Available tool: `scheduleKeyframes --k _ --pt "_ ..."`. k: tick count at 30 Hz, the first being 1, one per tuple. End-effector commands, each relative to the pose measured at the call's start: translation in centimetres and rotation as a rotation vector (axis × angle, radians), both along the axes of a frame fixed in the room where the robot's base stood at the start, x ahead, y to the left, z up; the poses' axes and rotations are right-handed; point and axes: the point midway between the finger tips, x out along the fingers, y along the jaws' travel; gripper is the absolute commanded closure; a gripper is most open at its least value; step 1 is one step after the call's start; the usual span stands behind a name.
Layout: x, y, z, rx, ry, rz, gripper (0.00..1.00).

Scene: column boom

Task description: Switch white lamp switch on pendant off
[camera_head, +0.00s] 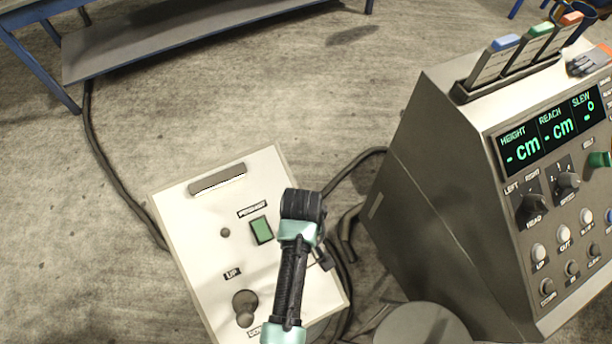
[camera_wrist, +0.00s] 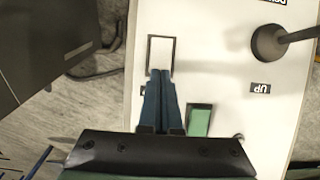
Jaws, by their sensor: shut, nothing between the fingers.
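The pendant (camera_head: 205,225) is a white panel low in the middle of the head view; it also fills much of the wrist view (camera_wrist: 225,65). The white lamp switch (camera_wrist: 161,52) is a white rocker in a dark frame in the wrist view. It is hidden behind my arm in the head view. My gripper (camera_wrist: 161,73) is shut and empty, its fingertips at the switch's lower edge in the wrist picture. I cannot tell if they touch it, or which way the rocker is tilted. In the head view my arm hides the fingers.
A green switch (camera_wrist: 199,119) sits close to the right of my fingers; it also shows in the head view (camera_head: 261,230). A dark joystick (camera_wrist: 270,42) stands beside the UP label. A grey console (camera_head: 440,180) with knobs and a display stands right of the pendant. Cables lie on the floor.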

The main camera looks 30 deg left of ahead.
Motion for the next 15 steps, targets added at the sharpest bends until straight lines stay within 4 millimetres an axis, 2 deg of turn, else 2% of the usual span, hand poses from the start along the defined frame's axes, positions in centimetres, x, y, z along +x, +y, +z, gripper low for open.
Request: scheduleKeyframes --k 15 --pt "0.01 0.01 -0.70 0.000 0.000 0.000 1.00"
